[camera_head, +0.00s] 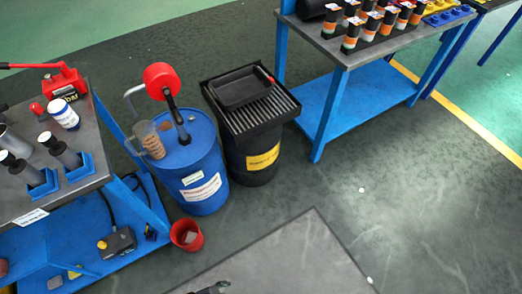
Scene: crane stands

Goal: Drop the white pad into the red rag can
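A small red can (187,236) stands open-topped on the floor, in front of the blue drum and beside the left bench. A small pale patch shows inside its mouth; I cannot tell whether this is the white pad. No other white pad is clearly visible. A dark gripper part, seemingly my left gripper (211,288), shows at the bottom edge, below the red can and apart from it. Most of it is cut off, so its opening and anything in it are hidden. My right gripper is out of view.
A blue drum (201,165) with a red-headed pump and a black bin (252,163) with a grated top stand behind the can. A left bench (90,140) and a blue-legged bench (335,105) flank them. Floor at right is mostly clear, with small white specks.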

